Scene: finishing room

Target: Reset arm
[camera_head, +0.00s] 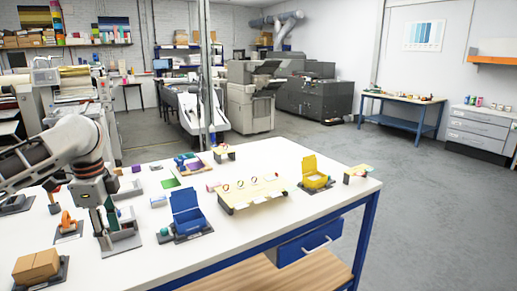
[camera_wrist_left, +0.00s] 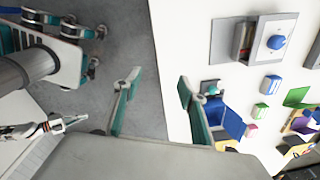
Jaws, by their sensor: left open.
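My left gripper (camera_head: 104,230) is over the left part of the white worktable (camera_head: 285,160), in front of a grey bracket-like fixture (camera_head: 126,241). Whether it touches the fixture cannot be told. In the left wrist view, the two teal-lined fingers of the left gripper (camera_wrist_left: 157,90) are apart with nothing between them. What seems to be my right gripper (camera_wrist_left: 75,121) shows at the left of that view, away from the table; its jaws are too small to read. My right arm is not in the head view.
Open floor (camera_head: 440,200) lies right of the table.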

